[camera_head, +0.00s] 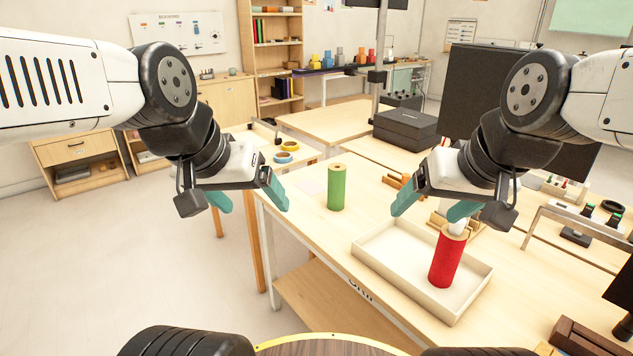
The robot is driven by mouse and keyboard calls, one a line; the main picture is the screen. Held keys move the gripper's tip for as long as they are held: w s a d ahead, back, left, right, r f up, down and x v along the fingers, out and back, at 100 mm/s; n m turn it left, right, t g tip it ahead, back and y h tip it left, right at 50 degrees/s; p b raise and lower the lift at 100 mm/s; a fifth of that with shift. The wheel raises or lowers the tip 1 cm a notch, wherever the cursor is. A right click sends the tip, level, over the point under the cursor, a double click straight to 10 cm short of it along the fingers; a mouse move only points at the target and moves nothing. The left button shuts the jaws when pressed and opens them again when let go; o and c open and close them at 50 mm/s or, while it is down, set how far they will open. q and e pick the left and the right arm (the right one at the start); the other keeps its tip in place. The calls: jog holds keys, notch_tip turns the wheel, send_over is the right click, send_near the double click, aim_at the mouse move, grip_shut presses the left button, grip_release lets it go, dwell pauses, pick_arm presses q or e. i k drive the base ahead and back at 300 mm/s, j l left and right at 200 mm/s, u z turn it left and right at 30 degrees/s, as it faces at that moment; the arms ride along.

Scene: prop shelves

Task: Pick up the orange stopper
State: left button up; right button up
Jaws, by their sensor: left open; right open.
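I cannot make out an orange stopper for certain. A small orange piece (396,181) shows on the table just left of my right gripper, partly hidden, and too small to identify. My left gripper (248,203) is open and empty, with teal fingers, in the air left of the green cylinder (337,188). My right gripper (433,207) is open and empty, above the back of the pale tray (388,275). A red cylinder (446,260) stands upright in the tray, below the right gripper.
A dark monitor (478,90) and black box (405,127) stand behind. A grey metal frame (580,222) stands at right, and dark wooden blocks (585,338) lie near front right.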

aim_at(406, 177)
jog(key=i+j+z, duration=0.1)
jog(key=z, duration=0.35)
jog(key=j+z, duration=0.15)
jog(key=z, duration=0.25)
jog(key=i+j+z, duration=0.2)
jog(key=j+z, duration=0.15)
jog(key=j, duration=0.55)
jog(key=j+z, duration=0.35)
jog(key=j, duration=0.5)
jog(key=i+j, duration=0.1)
jog(key=j, duration=0.95)
jog(key=i+j+u, duration=0.2)
jog(key=j, duration=0.2)
jog(key=i+j+u, duration=0.25)
jog(key=j, duration=0.15)
